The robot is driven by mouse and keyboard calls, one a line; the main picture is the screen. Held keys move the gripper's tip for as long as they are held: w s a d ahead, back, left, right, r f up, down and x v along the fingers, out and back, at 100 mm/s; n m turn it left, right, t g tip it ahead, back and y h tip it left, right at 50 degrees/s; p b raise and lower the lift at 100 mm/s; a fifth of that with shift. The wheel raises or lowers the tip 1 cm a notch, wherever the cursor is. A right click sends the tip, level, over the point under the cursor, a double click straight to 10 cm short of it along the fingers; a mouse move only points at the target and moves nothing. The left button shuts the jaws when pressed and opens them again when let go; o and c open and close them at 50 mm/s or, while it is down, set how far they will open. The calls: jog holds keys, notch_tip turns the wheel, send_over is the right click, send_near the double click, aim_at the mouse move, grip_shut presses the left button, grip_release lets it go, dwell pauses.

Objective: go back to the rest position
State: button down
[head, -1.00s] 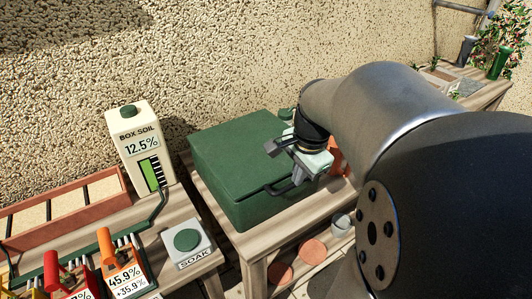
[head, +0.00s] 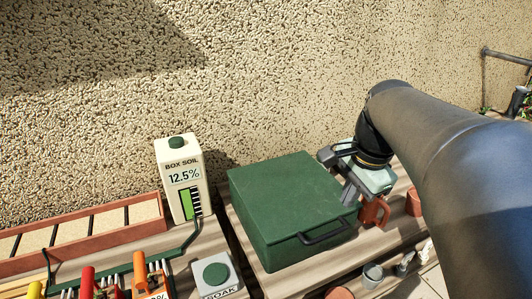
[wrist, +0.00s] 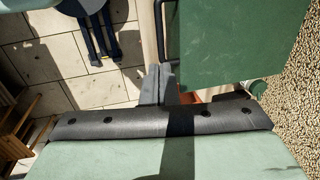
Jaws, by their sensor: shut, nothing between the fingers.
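The green box (head: 290,210) stands on the wooden table, its lid down and flat. A dark bar handle (head: 324,232) shows on its front side. In the wrist view the box's green top (wrist: 235,40) fills the upper right and the handle (wrist: 170,35) lies along its edge. My gripper (head: 349,194) is just right of the box in the head view, clear of the handle. Its fingers (wrist: 158,84) are together and empty in the wrist view. Whether the fingertips touch the box's side cannot be told.
A terracotta pot (head: 375,212) stands close beside my gripper. A metal cup (head: 372,274) is lower at the front. A soil meter (head: 180,180), a SOAK button (head: 216,274) and a planter (head: 80,237) are to the left. The rough wall (head: 270,80) rises behind.

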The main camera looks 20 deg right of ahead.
jog(key=s+a+f+n+g, duration=0.1)
jog(key=s+a+f+n, duration=0.1)
jog(key=a+f+n, duration=0.5)
jog(key=s+a+f+n, duration=0.3)
jog(key=a+f+n, duration=0.4)
jog(key=a+n, duration=0.3)
jog(key=shift+s+f+g, duration=0.25)
jog(key=shift+f+g, duration=0.05)
jog(key=shift+g, duration=0.1)
